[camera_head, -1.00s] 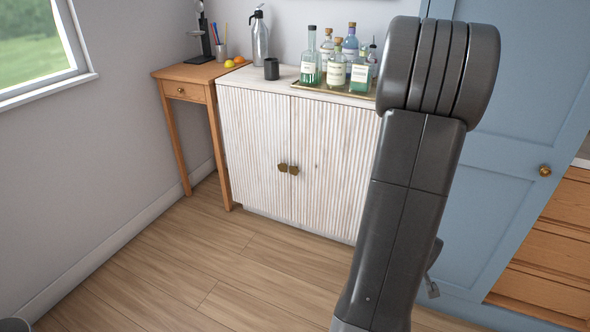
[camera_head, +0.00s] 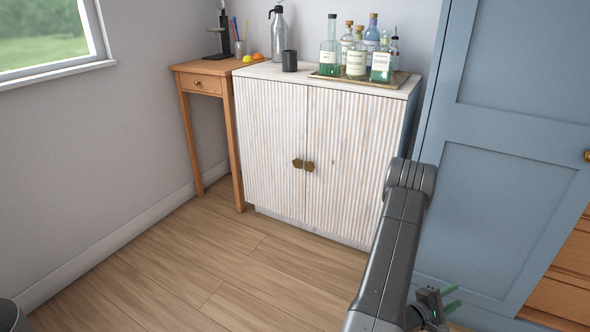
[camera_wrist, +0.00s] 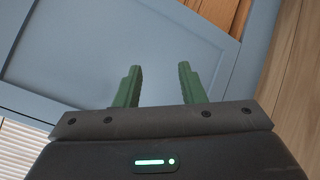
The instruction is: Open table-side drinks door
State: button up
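The drinks cabinet (camera_head: 330,85) is white with two ribbed doors, both shut. Its table-side door (camera_head: 271,145) is the left one, next to the wooden table. That door's dark brass knob (camera_head: 297,163) sits at its right edge, close beside the knob (camera_head: 309,166) of the right door (camera_head: 352,165). My gripper (camera_head: 452,301) is low at the lower right of the head view, well apart from the cabinet doors. In the wrist view my gripper (camera_wrist: 157,84) has its two green fingers spread with nothing between them, facing a blue panel.
A tray (camera_head: 402,79) with several bottles stands on the cabinet, with a dark cup (camera_head: 289,61) and a flask (camera_head: 279,35). A wooden side table (camera_head: 205,68) stands left. A tall blue cupboard (camera_head: 505,170) stands right. The floor (camera_head: 215,260) before the cabinet is clear.

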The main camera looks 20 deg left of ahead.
aim_at(272, 116)
jog(key=i+j+u, duration=0.25)
jog(key=u, duration=0.15)
jog(key=i+j+u, duration=0.15)
jog(key=i+u, duration=0.25)
jog(key=i+j+u, duration=0.1)
jog(key=u, duration=0.25)
jog(key=i, duration=0.05)
